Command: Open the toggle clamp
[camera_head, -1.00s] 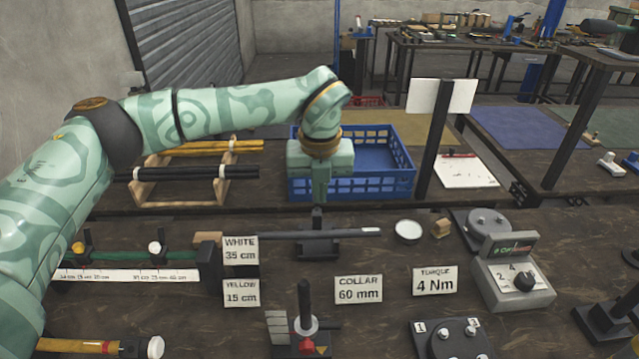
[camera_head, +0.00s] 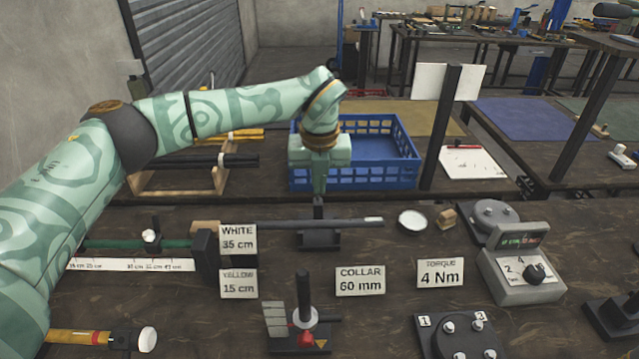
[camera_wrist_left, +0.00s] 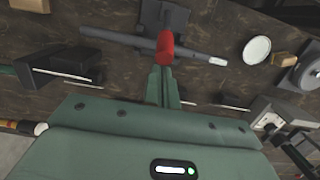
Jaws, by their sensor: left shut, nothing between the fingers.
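The toggle clamp (camera_head: 319,238) has a dark base on the bench and sits over a long grey rod (camera_head: 275,224). In the left wrist view the clamp's dark plate (camera_wrist_left: 172,18) is at the top, with its red-gripped handle (camera_wrist_left: 165,47) pointing toward my fingers. My left gripper (camera_head: 319,196) is above the clamp, pointing down, shut with nothing between its fingers. In the left wrist view the fingertips (camera_wrist_left: 163,74) are right by the red grip; I cannot tell whether they touch. In the head view the gripper hides the handle. My right gripper is not in view.
A blue crate (camera_head: 400,183) stands behind the gripper. Sign cards, including the collar card (camera_head: 360,281), stand in front. A torque box (camera_head: 520,265) and a round white dish (camera_head: 411,220) are right.

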